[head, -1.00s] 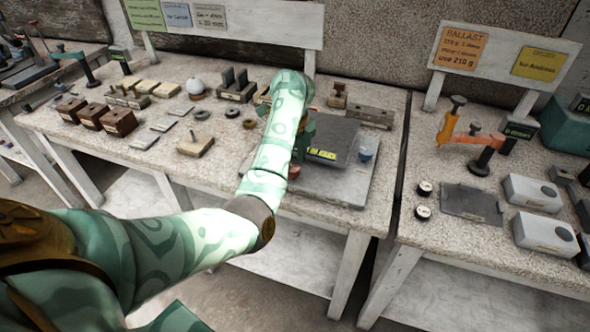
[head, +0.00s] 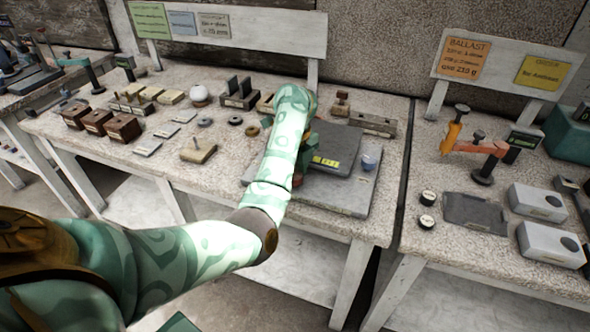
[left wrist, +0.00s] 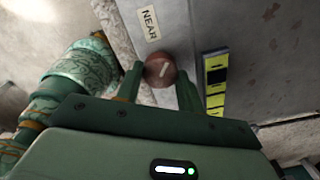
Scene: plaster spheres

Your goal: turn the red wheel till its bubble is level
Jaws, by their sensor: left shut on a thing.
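The red wheel (left wrist: 160,70) shows in the left wrist view as a small round red knob with a pale mark on top, at the edge of a grey plate (left wrist: 255,50) near a "NEAR" label (left wrist: 149,24). My left gripper (left wrist: 160,76) is shut on the wheel, one finger on each side. A yellow-green level vial (left wrist: 216,80) with dark marks lies right of the wheel; I cannot make out its bubble surely. In the head view the vial (head: 325,162) shows on the plate (head: 335,197), and my left arm hides the wheel. My right gripper is not in view.
A dark slab (head: 335,140) and a blue knob (head: 369,162) sit on the plate. Dark blocks (head: 97,122), rings and a pale sphere (head: 199,94) stand left on the table. A second table with grey boxes (head: 537,202) is at right.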

